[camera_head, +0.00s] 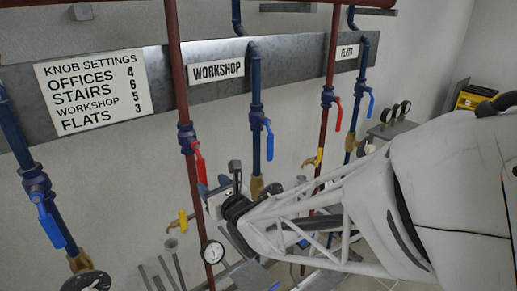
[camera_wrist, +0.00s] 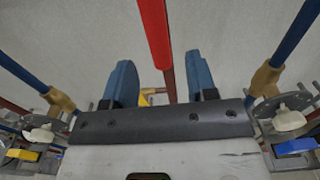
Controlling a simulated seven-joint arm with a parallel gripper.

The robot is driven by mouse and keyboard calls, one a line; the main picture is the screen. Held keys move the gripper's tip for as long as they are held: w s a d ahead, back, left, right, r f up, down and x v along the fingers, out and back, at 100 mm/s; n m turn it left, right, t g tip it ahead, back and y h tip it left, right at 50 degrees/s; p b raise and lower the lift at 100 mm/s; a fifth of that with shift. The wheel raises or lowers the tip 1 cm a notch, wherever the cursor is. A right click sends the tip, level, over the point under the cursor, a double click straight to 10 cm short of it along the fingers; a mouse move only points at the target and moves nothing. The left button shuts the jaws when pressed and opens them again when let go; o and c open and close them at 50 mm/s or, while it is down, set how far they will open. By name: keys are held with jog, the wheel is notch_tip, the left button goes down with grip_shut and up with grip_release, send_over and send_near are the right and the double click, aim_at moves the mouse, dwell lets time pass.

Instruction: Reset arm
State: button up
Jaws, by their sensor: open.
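My arm reaches in from the right in the head view. My gripper (camera_head: 212,190) is near the left red pipe (camera_head: 179,80), below and right of its red valve lever (camera_head: 199,160); the arm partly hides it. In the wrist view, the two blue fingers of my gripper (camera_wrist: 161,82) stand wide apart with nothing gripped. A bright red lever (camera_wrist: 155,35) comes down from the top between the fingers' lines, with a dark red pipe (camera_wrist: 169,88) behind it. I cannot tell whether a finger touches anything.
Blue pipes (camera_wrist: 292,40) with brass fittings flank the gripper on both sides. A yellow-handled tap (camera_head: 181,221), a pressure gauge (camera_head: 212,252) and a blue lever (camera_head: 269,140) are close by. The knob settings sign (camera_head: 95,92) hangs on the wall.

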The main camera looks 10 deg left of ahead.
jog(key=s+d+r+m+g+h, duration=0.1)
jog(key=d+m+h, duration=0.4)
jog(key=d+m, duration=0.7)
jog(key=s+d+r+m+g+h, duration=0.15)
jog(key=d+m+h, duration=0.35)
jog(key=d+m, duration=0.6)
jog(key=s+d+m+g+h, duration=0.1)
jog(key=s+d+m+g, duration=0.3)
jog(key=s+d+m, duration=0.3)
jog(key=s+d+m+g+h, duration=0.1)
jog(key=s+d+m+g, duration=0.2)
jog(key=s+d+m, duration=0.4)
jog(key=s+m, duration=0.5)
jog(key=m, duration=0.3)
jog(key=shift+d+g+h, duration=0.3)
jog(key=shift+g+h, duration=0.05)
jog(key=shift+h, duration=0.05)
